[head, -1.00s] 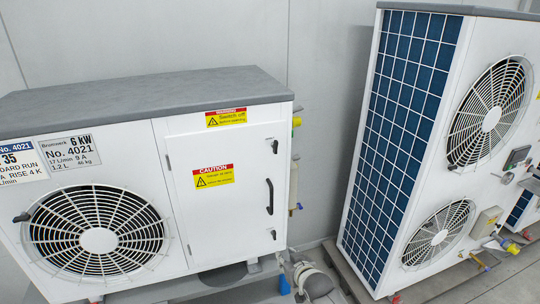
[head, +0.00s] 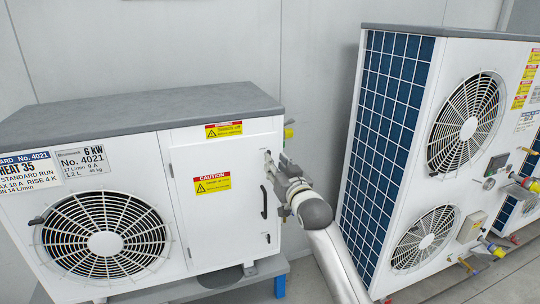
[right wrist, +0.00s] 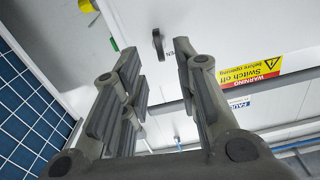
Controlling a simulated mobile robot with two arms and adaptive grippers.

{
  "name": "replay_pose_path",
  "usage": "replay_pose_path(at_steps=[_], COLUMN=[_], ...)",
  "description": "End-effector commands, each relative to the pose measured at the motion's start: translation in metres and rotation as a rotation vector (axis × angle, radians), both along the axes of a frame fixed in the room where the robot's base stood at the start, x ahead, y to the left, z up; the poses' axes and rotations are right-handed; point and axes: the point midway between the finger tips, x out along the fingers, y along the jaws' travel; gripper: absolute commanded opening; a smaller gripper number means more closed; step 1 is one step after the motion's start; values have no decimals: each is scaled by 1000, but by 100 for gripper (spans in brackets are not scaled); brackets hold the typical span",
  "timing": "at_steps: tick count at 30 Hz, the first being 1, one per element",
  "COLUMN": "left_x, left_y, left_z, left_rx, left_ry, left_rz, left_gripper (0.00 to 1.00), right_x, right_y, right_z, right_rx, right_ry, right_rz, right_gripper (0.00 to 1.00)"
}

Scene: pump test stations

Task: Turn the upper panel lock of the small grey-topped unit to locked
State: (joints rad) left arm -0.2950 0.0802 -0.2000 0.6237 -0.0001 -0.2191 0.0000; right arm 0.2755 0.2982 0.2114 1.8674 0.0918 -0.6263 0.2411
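The small grey-topped unit (head: 90,118) stands at the left in the head view, its white side panel (head: 215,225) closed. The upper panel lock, a small dark lever, shows in the right wrist view (right wrist: 158,45) beside lettering that is partly hidden. In the head view it is at the panel's upper right edge (head: 267,156). My right gripper (head: 276,166) is in front of that edge. In the right wrist view it is open and empty (right wrist: 158,65), with the lock beyond and between its fingertips, apparently untouched. My left gripper is out of view.
Below the upper lock are a black handle (head: 264,202) and a small lower lock (head: 268,238). A tall white unit with a blue grille (head: 385,130) stands to the right of my right arm. Yellow fittings (head: 289,133) stick out from the small unit's right side.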

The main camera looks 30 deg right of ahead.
Motion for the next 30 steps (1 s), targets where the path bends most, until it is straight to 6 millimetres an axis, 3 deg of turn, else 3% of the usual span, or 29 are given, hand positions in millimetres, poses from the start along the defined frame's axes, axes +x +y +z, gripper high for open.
replay_pose_path(at_steps=[6, 12, 24, 30], left_x=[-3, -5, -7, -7], left_y=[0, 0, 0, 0], left_z=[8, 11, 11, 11], left_rx=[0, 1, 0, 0], left_ry=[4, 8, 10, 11], left_rz=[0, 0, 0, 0], left_gripper=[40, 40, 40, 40], right_x=[31, 47, 52, 52], right_y=[-8, -11, -12, -12], right_z=[2, 1, 0, 0], right_rx=[0, -1, -1, -1], right_ry=[0, 0, 0, 0], right_rz=[0, 1, 1, 1], right_gripper=[29, 29, 29, 5])
